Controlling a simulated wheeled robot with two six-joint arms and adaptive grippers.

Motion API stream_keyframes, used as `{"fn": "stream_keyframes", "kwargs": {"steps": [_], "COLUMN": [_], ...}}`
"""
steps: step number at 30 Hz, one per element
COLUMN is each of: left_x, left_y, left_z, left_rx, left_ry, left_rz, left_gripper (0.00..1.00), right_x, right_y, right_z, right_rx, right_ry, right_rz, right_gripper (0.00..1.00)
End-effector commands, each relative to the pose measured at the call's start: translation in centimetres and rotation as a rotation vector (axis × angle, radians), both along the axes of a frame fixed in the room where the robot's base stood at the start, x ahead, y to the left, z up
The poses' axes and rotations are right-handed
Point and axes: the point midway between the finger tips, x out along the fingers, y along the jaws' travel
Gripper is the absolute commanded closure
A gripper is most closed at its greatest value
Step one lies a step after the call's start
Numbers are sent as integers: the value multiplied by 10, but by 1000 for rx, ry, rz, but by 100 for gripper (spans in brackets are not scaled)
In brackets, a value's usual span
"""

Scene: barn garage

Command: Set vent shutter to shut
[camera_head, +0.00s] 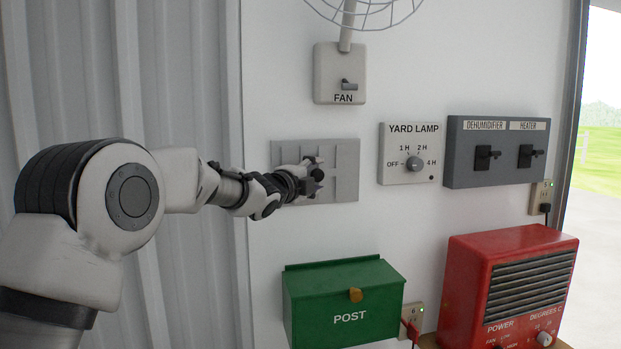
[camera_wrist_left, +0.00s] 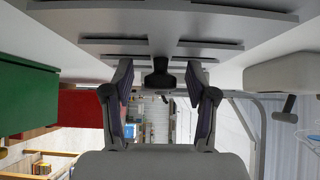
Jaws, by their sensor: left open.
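The vent shutter (camera_head: 345,182) is a grey slatted panel on the white wall, left of the yard lamp box. Its slats (camera_wrist_left: 110,47) also cross the top of the left wrist view. A dark knob (camera_wrist_left: 159,79) stands out from the panel. My left gripper (camera_head: 312,176) is at the middle of the panel and hides part of it in the head view. In the left wrist view its two fingers are apart, one on each side of the knob, with gaps showing; I see no grip on it. My right gripper is not in view.
A fan switch box (camera_head: 327,92) is above the shutter. The yard lamp box (camera_head: 392,170) and a grey dehumidifier and heater switch box (camera_head: 460,172) are to the right. A green post box (camera_head: 345,288) hangs below, beside a red heater (camera_head: 470,255).

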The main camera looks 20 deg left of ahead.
Motion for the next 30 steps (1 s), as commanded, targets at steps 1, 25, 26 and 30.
{"fn": "stream_keyframes", "kwargs": {"steps": [1, 25, 26, 30], "left_x": [-3, -117, -116, -116], "left_y": [1, 26, 26, 26], "left_z": [0, 0, 0, 0], "left_rx": [-2, -2, -2, -2], "left_ry": [0, -1, -1, -1], "left_rz": [0, 2, 2, 2], "left_gripper": [43, 43, 43, 43], "right_x": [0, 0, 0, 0], "right_y": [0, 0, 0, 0], "right_z": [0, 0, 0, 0], "right_rx": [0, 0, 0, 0], "right_ry": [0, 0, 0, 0], "right_rz": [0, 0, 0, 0], "right_gripper": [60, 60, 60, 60]}}
